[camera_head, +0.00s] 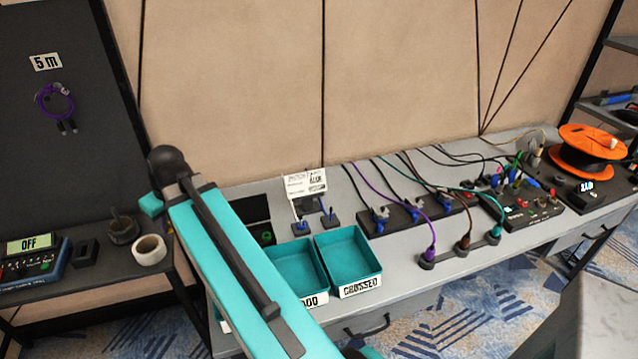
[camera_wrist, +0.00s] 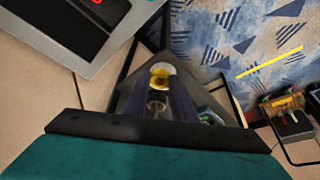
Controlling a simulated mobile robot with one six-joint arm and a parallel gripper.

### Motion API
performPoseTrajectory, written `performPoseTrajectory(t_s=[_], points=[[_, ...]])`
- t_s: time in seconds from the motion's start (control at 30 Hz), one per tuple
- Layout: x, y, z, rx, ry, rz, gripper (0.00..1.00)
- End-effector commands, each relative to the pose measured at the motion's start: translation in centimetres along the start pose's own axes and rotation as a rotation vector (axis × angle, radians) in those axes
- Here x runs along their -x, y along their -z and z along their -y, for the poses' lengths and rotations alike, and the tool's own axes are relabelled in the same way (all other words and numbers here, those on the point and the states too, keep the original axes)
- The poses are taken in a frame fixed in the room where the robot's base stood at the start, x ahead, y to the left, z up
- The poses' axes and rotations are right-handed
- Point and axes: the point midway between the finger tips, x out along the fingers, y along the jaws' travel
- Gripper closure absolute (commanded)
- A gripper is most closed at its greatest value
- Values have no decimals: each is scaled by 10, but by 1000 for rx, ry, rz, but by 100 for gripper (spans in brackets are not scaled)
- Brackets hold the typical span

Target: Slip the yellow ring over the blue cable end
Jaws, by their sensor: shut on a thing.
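In the wrist view my gripper (camera_wrist: 160,88) has its two dark fingers close together around a small yellow piece (camera_wrist: 160,71), which looks like the yellow ring. A pale patch shows beside the yellow, and a greyish round shape lies between the fingers behind it. In the head view my teal arm crosses the front left of the bench, and the gripper cannot be made out there. A small blue-topped piece (camera_head: 299,224) stands in a black holder behind the trays, with another blue piece (camera_head: 333,213) to its right. I cannot tell which blue piece is the cable end.
Two teal trays (camera_head: 352,290) sit on the grey bench (camera_head: 405,262), right of my arm. Purple, brown and teal cables run to plugs on the right. An orange spool (camera_head: 586,150) stands far right. A side table at left holds a white roll (camera_head: 149,250) and a tester (camera_head: 35,260).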

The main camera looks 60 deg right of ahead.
Motion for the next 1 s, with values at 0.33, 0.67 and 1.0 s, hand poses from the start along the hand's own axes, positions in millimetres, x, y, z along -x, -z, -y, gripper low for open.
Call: performPoseTrajectory(t_s=[0.33,0.67,1.0], points=[[0,-22,-91,19,9,0,96],[3,-55,-174,43,19,-1,96],[12,-103,-257,67,30,-2,96]])
